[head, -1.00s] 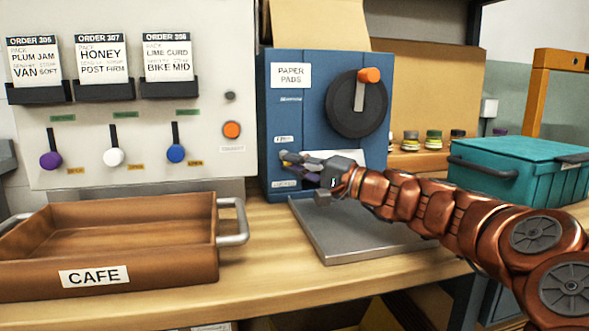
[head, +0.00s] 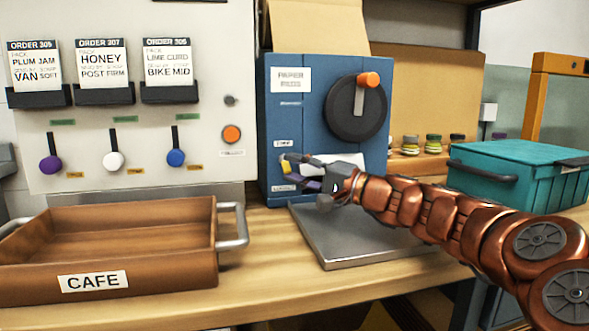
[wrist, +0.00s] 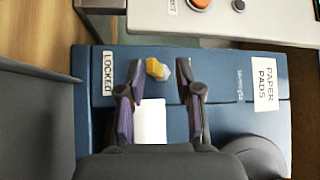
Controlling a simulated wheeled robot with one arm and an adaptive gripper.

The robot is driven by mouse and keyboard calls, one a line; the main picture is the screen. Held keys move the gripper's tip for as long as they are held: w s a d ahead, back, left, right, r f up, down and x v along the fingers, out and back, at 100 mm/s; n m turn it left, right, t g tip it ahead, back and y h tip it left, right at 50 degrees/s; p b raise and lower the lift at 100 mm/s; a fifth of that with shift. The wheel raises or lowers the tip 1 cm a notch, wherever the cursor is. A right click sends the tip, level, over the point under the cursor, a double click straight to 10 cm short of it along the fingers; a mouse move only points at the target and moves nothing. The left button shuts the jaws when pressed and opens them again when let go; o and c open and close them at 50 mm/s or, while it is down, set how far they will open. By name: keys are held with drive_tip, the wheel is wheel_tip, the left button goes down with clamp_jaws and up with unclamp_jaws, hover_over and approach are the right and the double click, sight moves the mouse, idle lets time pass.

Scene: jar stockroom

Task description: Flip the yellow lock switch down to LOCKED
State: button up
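The yellow lock switch (head: 287,167) is on the lower left of the blue machine's front, between a small upper label (head: 284,142) and a lower label partly behind my gripper. The wrist view shows the yellow switch (wrist: 158,69) and the LOCKED label (wrist: 107,72) to its left. My gripper (head: 287,173) is at the machine's front, its fingers spread one above the other. In the wrist view my gripper (wrist: 160,68) is open, with the switch between the fingertips and gaps on both sides. I cannot tell the switch's exact setting.
The blue machine (head: 300,120) has a large black dial (head: 345,122) with an orange-tipped handle and a metal plate (head: 335,247) in front. A brown CAFE tray (head: 190,270) stands left and a teal crate (head: 520,150) right. A panel with several levers is behind the tray.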

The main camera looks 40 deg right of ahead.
drive_tip(key=shift+v, duration=3.55)
drive_tip(key=shift+r, duration=0.1)
